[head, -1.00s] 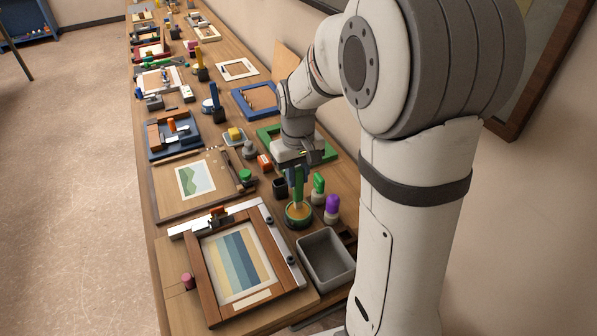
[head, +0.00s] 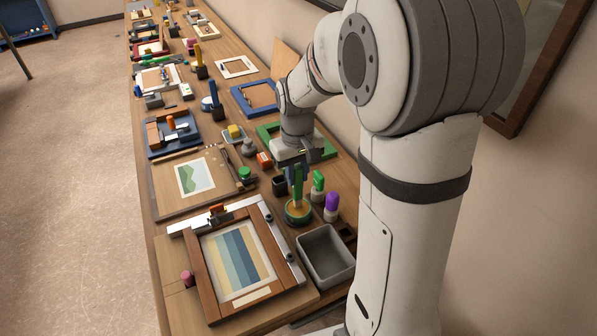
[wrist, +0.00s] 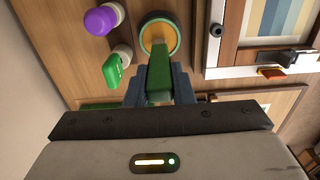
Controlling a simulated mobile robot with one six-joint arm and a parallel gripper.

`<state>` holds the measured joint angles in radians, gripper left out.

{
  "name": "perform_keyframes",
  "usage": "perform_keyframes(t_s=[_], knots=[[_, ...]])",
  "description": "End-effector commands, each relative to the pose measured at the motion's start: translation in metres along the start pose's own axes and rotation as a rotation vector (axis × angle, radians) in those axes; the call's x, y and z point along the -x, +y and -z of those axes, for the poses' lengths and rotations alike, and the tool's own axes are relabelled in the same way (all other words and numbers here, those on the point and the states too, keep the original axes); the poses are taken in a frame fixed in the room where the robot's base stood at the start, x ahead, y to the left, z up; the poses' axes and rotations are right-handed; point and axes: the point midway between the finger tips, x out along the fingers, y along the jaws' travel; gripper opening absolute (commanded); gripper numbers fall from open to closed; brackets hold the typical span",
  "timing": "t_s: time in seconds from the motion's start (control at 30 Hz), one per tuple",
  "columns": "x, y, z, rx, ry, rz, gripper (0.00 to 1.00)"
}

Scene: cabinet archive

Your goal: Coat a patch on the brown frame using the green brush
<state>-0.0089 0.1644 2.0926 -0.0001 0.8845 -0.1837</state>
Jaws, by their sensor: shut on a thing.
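The green brush (head: 298,188) stands upright, its lower end at the round green-rimmed pot (head: 288,216). My gripper (head: 296,170) is over the pot and shut on the brush's green handle. In the wrist view the handle (wrist: 160,82) sits between the dark fingers of my gripper (wrist: 160,90), in line with the pot (wrist: 174,48). The bristles are hidden, and I cannot tell how deep they sit. The brown frame (head: 205,282) lies in front, around a striped picture (head: 238,262), with a pale metal rail at its edges.
A green-topped bottle (head: 318,183) and a purple-topped bottle (head: 332,203) stand right of the pot. A grey bin (head: 326,255) is beside the brown frame. A green frame (head: 325,145) lies behind my gripper. The long bench is crowded further back.

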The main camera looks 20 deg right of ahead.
Motion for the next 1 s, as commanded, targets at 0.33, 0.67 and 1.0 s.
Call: perform_keyframes(t_s=[0.33,0.67,1.0], knots=[[-0.0048,-0.0004,0.0001,0.001,0.0,0.0,0.0],[-0.0062,-0.0007,0.0001,0.001,0.0,0.0,0.0],[-0.0075,-0.001,0.0001,0.002,0.0,0.0,0.0]])
